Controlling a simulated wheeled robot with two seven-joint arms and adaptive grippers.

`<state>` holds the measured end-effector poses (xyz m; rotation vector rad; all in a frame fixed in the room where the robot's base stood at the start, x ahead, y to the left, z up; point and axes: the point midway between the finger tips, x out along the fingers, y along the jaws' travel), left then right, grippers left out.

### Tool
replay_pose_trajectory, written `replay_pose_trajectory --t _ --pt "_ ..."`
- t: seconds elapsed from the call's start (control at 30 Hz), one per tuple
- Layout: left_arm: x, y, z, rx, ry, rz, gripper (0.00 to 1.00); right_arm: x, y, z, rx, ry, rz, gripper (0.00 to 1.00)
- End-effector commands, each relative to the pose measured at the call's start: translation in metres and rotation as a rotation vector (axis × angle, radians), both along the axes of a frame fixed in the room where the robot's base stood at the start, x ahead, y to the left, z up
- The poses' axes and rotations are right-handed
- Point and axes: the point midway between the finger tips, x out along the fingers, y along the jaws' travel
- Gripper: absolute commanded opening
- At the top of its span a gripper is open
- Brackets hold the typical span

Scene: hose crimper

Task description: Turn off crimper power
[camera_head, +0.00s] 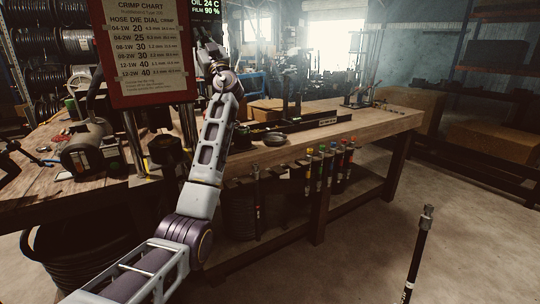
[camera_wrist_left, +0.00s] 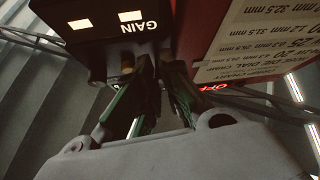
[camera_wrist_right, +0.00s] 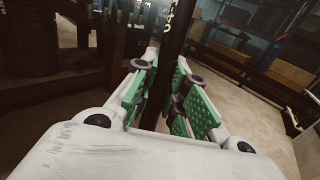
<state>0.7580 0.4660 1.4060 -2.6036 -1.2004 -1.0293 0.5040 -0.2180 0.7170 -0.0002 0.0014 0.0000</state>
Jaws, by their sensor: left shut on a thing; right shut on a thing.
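In the head view my left arm rises from the bottom left to the crimp chart board, its gripper (camera_head: 207,45) high beside the board's right edge. In the left wrist view, upside down, the dark green fingers (camera_wrist_left: 157,75) are shut just at a black box (camera_wrist_left: 112,40) marked GAIN with two lit squares. What they grip is dark and mostly hidden. Red lit letters (camera_wrist_left: 212,87), hard to read, show beside them.
The red-framed crimp chart (camera_head: 145,50) stands over the wooden bench (camera_head: 390,120). Several hoses with coloured ends (camera_head: 330,165) hang under the bench. Open floor (camera_head: 370,230) lies at the right, with shelving behind.

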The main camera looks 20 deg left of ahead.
Motion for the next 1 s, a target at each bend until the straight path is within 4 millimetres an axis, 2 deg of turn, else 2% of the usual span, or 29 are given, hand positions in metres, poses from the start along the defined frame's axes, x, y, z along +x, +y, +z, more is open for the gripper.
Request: replay_pose_trajectory --t 0.57,0.6,0.77,1.0 --pt "0.0011 -0.0008 -0.0024 0.008 -0.004 0.0 0.0 0.0002 0.0 -0.0034 0.0 -0.001 0.0 0.0" --pt "0.0012 -0.0008 -0.0025 0.008 -0.004 0.0 0.1 0.0002 0.0 -0.0034 0.0 -0.001 0.0 0.0" --pt "0.0009 -0.0006 -0.002 0.008 -0.004 0.0 0.3 0.0002 0.0 -0.0033 0.0 -0.001 0.0 0.0" --pt "0.0004 0.0 -0.0011 0.007 -0.005 0.0 0.31 0.0002 0.0 -0.0033 0.0 -0.001 0.0 0.0"
